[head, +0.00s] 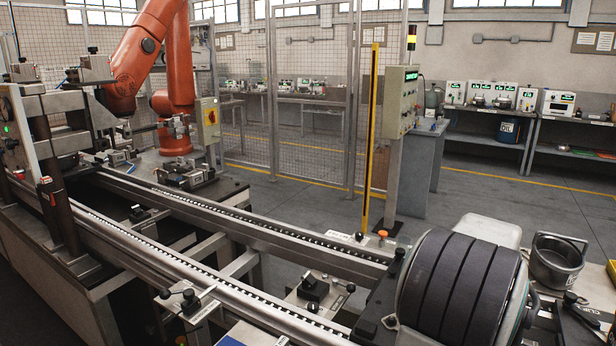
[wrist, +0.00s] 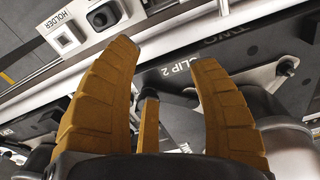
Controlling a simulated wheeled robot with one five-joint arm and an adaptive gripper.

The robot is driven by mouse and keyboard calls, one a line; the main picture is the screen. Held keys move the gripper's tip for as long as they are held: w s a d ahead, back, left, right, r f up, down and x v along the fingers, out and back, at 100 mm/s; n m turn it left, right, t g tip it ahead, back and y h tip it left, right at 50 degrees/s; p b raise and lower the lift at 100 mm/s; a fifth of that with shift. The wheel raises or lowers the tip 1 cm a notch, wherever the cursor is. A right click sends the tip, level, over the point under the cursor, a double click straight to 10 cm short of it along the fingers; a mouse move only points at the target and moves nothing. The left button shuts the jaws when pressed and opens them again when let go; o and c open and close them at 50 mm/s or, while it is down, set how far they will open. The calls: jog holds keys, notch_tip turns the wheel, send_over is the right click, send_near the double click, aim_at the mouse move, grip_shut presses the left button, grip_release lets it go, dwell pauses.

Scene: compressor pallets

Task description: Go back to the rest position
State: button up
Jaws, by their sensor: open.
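My gripper (wrist: 168,65) shows in the wrist view with its ochre ribbed fingers spread wide. It is open, and nothing is between the fingers. A white plate labelled "HOLDER" (wrist: 62,24) with a dark square socket (wrist: 104,16) lies at upper left. I cannot tell whether the fingers touch anything. I cannot make out my gripper in the head view.
Two conveyor rails (head: 270,240) run across the head view. A ribbed black roller (head: 460,285) and a metal pot (head: 556,262) stand at right. An orange robot arm (head: 175,95) stands at left before a mesh fence (head: 310,110). The floor beyond the rails is open.

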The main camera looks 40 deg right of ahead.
jog(key=w+a+r+n+t+p, duration=0.1)
jog(key=w+a+r+n, duration=0.3)
jog(key=a, duration=0.8)
jog(key=w+a+r+n+t+p, duration=0.1)
jog(key=w+a+r+n+p, duration=0.3)
jog(key=a, duration=0.8)
jog(key=w+a+r+n+t+p, duration=0.1)
jog(key=w+a+r+n+p, duration=0.2)
jog(key=a+n, duration=0.5)
jog(key=w+a, duration=0.1)
jog(key=a, duration=0.3)
jog(key=shift+w+r, duration=0.25)
jog(key=shift+r, duration=0.15)
